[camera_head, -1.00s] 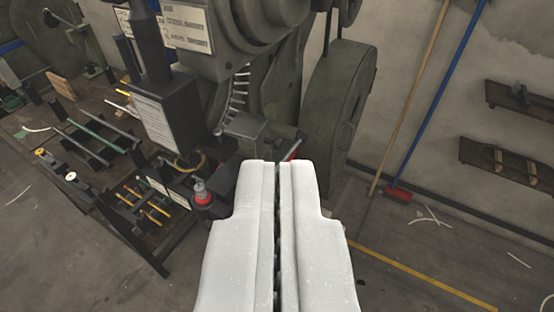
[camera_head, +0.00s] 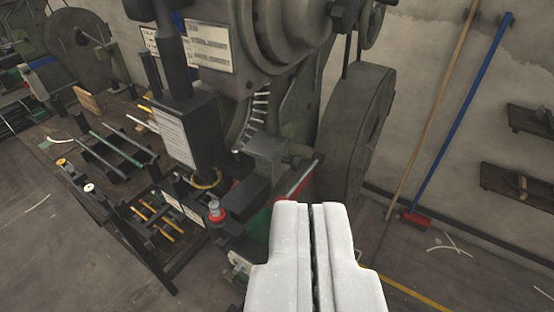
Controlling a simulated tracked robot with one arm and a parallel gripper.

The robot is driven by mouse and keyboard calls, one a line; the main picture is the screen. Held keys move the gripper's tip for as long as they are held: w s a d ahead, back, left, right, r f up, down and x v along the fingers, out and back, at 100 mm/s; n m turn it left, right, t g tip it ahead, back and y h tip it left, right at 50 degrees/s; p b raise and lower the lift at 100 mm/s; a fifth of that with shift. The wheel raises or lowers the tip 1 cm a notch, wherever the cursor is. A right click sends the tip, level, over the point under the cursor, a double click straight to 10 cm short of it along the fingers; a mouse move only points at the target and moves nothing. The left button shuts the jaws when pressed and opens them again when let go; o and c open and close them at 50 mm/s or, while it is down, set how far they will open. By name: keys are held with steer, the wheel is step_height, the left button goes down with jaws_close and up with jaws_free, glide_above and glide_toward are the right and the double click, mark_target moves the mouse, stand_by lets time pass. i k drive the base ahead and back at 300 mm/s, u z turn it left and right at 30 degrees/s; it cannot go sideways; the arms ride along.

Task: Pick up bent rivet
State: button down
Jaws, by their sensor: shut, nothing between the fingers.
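My gripper (camera_head: 311,208) is shut and empty in the lower middle of the view, in front of the large green-grey rivet press (camera_head: 345,125). I cannot make out a bent rivet; the area just below and behind my gripper is hidden by its white fingers. A red button with a grey top (camera_head: 216,211) sits left of my gripper on the press's front. A red-and-silver rod-like part (camera_head: 303,178) shows just above my fingertips.
A dark workbench (camera_head: 110,165) with racks and yellow-handled tools (camera_head: 160,220) stands at the left. A broom with a blue handle (camera_head: 463,115) and a wooden pole (camera_head: 435,110) lean on the wall at right. Shelves (camera_head: 515,188) hang there. Floor at lower right is mostly clear.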

mark_target(234, 150)
steer(key=u, duration=0.7)
steer(key=i, duration=0.4)
steer(key=u, duration=0.05)
